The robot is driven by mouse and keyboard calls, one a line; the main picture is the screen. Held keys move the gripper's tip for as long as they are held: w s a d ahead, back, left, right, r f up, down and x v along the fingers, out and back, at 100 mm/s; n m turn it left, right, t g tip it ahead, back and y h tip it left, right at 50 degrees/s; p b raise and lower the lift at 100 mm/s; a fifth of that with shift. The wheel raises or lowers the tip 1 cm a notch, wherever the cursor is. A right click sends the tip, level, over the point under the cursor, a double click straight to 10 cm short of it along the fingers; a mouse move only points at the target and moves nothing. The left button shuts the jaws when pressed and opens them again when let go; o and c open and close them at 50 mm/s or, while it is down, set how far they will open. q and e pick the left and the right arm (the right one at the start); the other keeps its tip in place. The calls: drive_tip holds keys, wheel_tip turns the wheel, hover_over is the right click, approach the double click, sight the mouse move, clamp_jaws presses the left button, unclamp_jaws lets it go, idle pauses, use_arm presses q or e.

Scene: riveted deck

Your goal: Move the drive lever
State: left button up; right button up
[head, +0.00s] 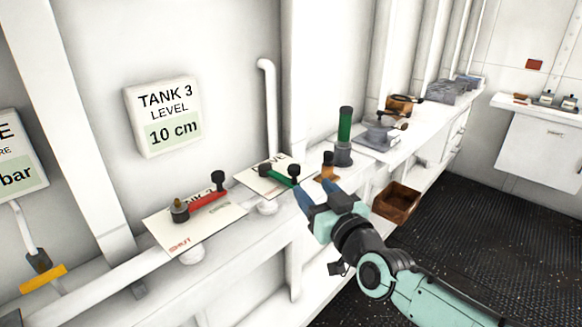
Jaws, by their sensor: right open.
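No lever here carries a readable "drive" label, so I cannot tell which one is meant. A red lever (207,202) with a black knob lies across a white plate marked SHUT (180,243). A shorter green lever (277,171) with a dark knob lies on a second white plate (252,181) to its right. My right gripper (317,189) is open, with its blue fingers just right of and below the green lever's knob, apart from it in the picture. Nothing shows between the fingers. My left gripper is out of view.
An upright green cylinder on a grey base (344,130) and a small brown item (327,166) stand on the shelf beyond my gripper. Farther along is a grey device (383,134). A brown crate (397,203) sits below the shelf edge. Dark deck at right is clear.

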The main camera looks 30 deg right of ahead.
sight(292, 166)
drive_tip(key=w, duration=0.4)
drive_tip(key=w+p, duration=0.1)
drive_tip(key=w, duration=0.3)
drive_tip(key=w+d, duration=0.1)
drive_tip(key=w, duration=0.3)
drive_tip(key=shift+w+p, duration=0.15)
drive_tip(key=shift+p, duration=0.25)
clamp_jaws()
